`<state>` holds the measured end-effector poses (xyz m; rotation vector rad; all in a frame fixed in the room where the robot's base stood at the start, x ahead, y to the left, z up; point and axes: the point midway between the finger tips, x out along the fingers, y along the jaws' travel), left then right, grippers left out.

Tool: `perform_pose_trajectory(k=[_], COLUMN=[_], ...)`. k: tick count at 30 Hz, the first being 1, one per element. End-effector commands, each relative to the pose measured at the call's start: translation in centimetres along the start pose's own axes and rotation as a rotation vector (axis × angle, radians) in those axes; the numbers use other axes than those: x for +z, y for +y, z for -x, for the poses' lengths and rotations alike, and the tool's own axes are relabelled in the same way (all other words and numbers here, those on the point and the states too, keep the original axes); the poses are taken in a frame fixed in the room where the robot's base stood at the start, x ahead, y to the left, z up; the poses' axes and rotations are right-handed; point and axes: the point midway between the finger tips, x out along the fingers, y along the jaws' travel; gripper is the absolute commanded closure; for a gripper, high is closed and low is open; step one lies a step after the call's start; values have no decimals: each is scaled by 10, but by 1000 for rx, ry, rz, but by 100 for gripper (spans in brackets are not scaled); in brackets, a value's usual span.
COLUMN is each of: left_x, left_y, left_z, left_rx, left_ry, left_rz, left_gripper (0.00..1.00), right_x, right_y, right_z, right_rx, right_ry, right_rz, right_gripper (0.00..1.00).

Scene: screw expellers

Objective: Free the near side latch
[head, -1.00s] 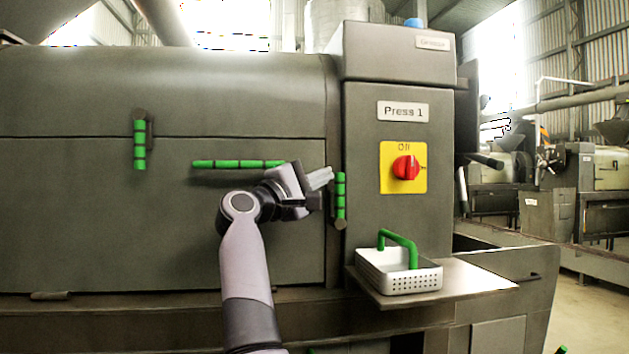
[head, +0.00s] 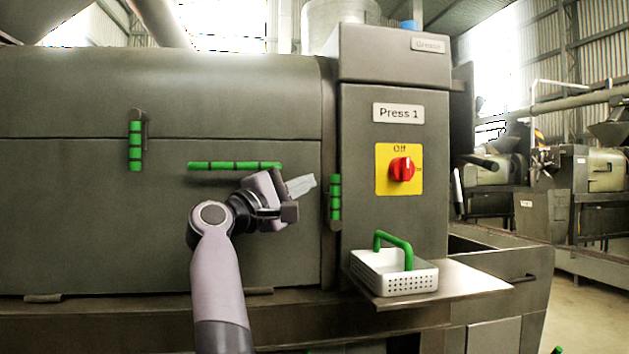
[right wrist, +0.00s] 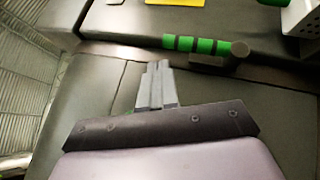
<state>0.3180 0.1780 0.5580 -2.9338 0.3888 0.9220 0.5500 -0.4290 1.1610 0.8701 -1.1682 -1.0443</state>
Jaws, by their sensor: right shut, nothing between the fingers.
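My right gripper (head: 303,186) is shut and empty, in front of the dark cover of Press 1. Its closed fingers (right wrist: 156,86) also show in the right wrist view. A latch with a green banded handle (head: 335,198) stands upright at the cover's right edge, just right of my fingertips, with its pivot at the bottom. The fingers look apart from it; the same latch (right wrist: 195,44) lies ahead of them in the right wrist view. A second green latch (head: 135,146) hangs from its pivot at the cover's left. My left gripper is not in view.
A horizontal green bar handle (head: 235,165) is on the cover, above my wrist. A red switch (head: 402,169) on a yellow plate points to Off. A white perforated basket (head: 408,281) with a green handle stands on a shelf (head: 470,283) at the lower right.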

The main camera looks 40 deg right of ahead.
Motion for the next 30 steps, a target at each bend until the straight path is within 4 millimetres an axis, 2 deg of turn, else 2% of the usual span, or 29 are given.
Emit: perform_pose_trajectory(k=[3,8,30], left_x=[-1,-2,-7], left_y=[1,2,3], left_z=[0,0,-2], left_rx=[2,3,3], left_ry=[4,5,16], left_rz=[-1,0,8], left_gripper=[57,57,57], right_x=[-1,-1,-1], right_y=[-1,0,0], right_z=[18,28,29], right_rx=[0,0,0], right_ry=[2,2,2], right_rz=[1,0,1], right_gripper=[100,100,100])
